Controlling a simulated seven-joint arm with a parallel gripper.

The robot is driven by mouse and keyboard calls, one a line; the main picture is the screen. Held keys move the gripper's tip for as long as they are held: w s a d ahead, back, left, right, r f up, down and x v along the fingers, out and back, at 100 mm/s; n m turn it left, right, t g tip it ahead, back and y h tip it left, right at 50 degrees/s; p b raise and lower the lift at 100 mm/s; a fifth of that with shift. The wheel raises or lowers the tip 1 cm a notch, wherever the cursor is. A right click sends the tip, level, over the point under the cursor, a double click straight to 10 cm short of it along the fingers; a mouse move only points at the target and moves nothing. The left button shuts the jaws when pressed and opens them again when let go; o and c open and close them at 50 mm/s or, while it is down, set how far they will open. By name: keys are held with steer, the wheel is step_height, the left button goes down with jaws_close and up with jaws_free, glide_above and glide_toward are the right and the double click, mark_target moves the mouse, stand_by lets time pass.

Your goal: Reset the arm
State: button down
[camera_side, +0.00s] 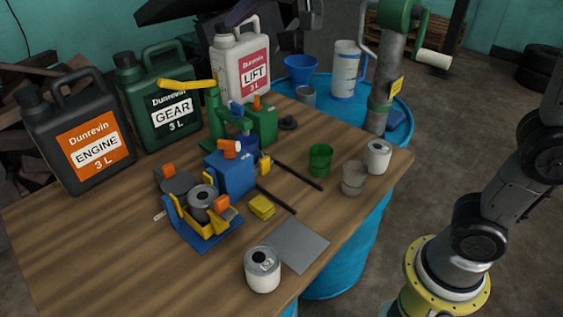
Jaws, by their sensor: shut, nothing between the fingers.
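My arm (480,228) rises from its yellow-ringed base at the lower right and leaves the picture at the right edge. My gripper is not in view. In the side view, a forklift-like assembly stands on the wooden table (110,270). It has a blue block (232,178), a green body (263,124) with a yellow lever (187,84), and a blue-and-yellow front part (207,212) with a grey ring. Two dark bars lie to its right, apart from each other. A small yellow block (262,206) lies in front of the blue block.
Black ENGINE (82,135), green GEAR (163,98) and white LIFT (240,58) canisters line the back. Cans (262,270) (378,157), a green cup (320,160), a clear cup (353,178) and a grey plate (298,245) occupy the right side. A blue drum with a pump (385,70) stands behind.

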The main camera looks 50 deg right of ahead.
steer(key=s+d+f+g+h, duration=0.1)
steer(key=s+d+f, duration=0.25)
steer(key=s, duration=0.55)
steer(key=s+d+f+g, duration=0.1)
steer(key=s+d+f, duration=0.3)
steer(key=s, duration=0.6)
steer(key=s+d+f+n+g, duration=0.1)
steer(key=s+f+n+g, duration=0.1)
steer(key=s+f, duration=0.9)
steer(key=shift+d+f+n+g, duration=0.35)
steer(key=shift+n+g, duration=0.05)
steer(key=shift+g, duration=0.1)
